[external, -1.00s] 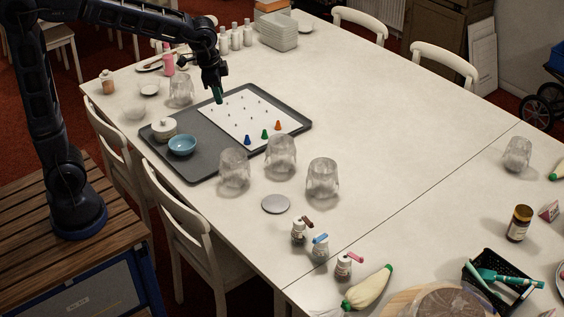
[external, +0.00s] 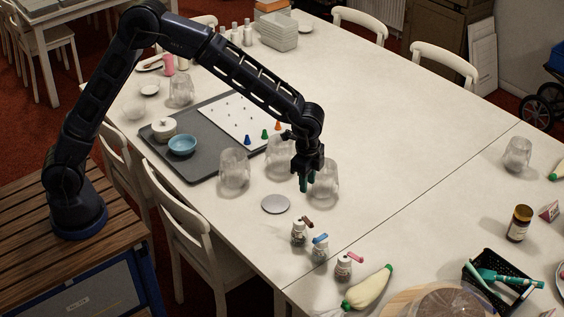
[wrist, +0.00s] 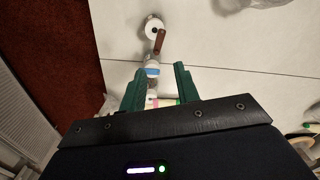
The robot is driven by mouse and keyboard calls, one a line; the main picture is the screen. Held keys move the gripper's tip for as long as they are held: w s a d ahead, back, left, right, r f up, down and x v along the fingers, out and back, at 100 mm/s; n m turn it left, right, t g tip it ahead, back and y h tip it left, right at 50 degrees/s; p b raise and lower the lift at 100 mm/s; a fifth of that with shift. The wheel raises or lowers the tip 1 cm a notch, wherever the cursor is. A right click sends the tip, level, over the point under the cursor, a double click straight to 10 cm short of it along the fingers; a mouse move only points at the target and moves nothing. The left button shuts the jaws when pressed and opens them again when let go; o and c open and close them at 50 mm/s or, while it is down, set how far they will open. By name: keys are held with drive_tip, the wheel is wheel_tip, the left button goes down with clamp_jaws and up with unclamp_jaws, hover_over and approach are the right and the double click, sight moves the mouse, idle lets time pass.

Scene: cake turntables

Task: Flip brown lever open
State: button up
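The brown lever (external: 307,222) sits on top of a small white-and-grey bottle (external: 298,235) near the table's front edge. In the wrist view the brown lever (wrist: 159,41) points down and slightly right from the round white top (wrist: 153,25), ahead of my fingers. My gripper (external: 304,185) hangs above the table, over and behind the brown-levered bottle, touching nothing. In the wrist view my gripper (wrist: 158,85) has its two green fingers apart with nothing held between them.
A bottle with a blue lever (external: 320,239) and one with a pink lever (external: 354,258) stand close by to the right. A clear upturned glass (external: 326,182) is beside my gripper. A grey disc (external: 275,204) lies to the left.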

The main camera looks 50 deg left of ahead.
sight(308, 221)
drive_tip(key=shift+m, duration=0.3)
drive_tip(key=d+f, duration=0.1)
drive_tip(key=f, duration=0.8)
drive_tip(key=d+f, duration=0.1)
drive_tip(key=f, duration=0.3)
drive_tip(key=shift+d+f, duration=0.25)
drive_tip(key=shift+d, duration=0.1)
clamp_jaws()
